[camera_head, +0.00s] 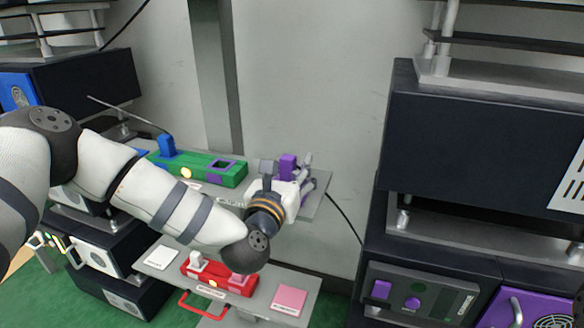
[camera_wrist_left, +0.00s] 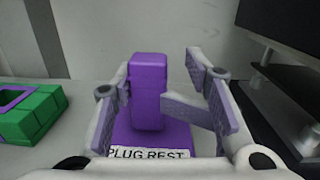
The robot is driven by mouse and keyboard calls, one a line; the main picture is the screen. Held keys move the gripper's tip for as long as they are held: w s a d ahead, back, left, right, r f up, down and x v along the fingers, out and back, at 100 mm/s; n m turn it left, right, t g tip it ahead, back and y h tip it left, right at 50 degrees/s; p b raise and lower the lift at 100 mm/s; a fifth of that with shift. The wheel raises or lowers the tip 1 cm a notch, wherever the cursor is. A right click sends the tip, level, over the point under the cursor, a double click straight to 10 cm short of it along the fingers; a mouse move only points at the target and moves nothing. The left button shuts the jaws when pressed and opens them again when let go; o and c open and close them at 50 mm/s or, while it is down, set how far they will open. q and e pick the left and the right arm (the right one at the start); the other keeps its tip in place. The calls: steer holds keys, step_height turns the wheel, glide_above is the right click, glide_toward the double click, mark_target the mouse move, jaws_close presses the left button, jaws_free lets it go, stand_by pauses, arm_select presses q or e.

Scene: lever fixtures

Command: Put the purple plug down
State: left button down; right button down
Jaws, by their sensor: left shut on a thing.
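The purple plug (camera_head: 287,166) is upright at the right end of the upper shelf in the head view. The plug stands at or just over a purple pad (camera_wrist_left: 124,138) with a label reading PLUG REST. I cannot tell whether its bottom touches the pad. A green block (camera_head: 205,167) with an empty purple-rimmed socket (camera_head: 222,166) lies left of the gripper.
A blue plug (camera_head: 167,145) stands on the green block's left end. Below, a lower shelf holds a red block (camera_head: 215,278), a pink pad (camera_head: 290,298) and a white pad (camera_head: 161,257). A dark cabinet (camera_head: 470,150) stands at the right, apart from the shelf.

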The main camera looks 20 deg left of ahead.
arm_select(q)
steer(key=shift+f, duration=0.35)
steer(key=c, duration=0.7)
jaws_free()
steer(key=shift+r, duration=0.1)
